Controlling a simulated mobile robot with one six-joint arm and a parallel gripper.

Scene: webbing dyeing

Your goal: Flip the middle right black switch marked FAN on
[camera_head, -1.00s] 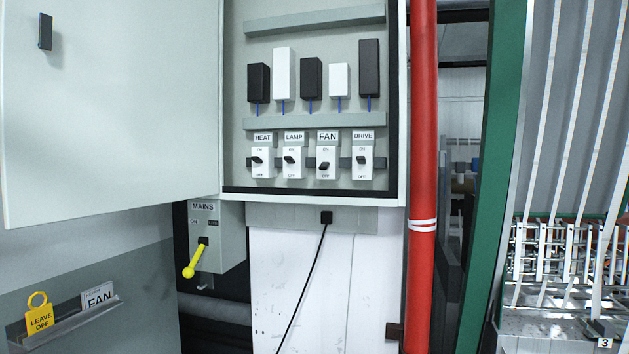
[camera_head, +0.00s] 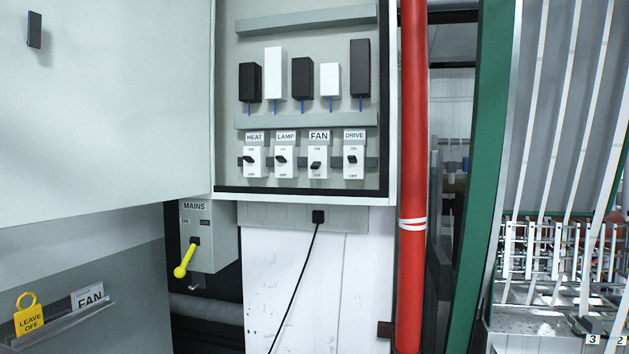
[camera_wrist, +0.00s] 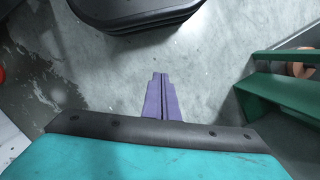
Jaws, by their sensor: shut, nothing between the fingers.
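The FAN switch (camera_head: 317,171) is the third of the row of white breakers with black levers, in the open cabinet in the head view. Its black lever sits lower than the levers of the HEAT switch (camera_head: 251,171), the LAMP switch (camera_head: 284,171) and the DRIVE switch (camera_head: 353,171), toward the OFF mark. The FAN label (camera_head: 319,135) is right above it. My gripper (camera_wrist: 160,76) shows only in the wrist view, its purple fingers shut and empty above a grey floor. No switch shows in that view.
The open cabinet door (camera_head: 105,110) stands at the left. Below are the MAINS box (camera_head: 222,245) with a yellow lever and a tray (camera_head: 75,318) holding a yellow LEAVE OFF tag (camera_head: 29,318) and a FAN card (camera_head: 88,296). A red pipe (camera_head: 412,150) runs right of the cabinet.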

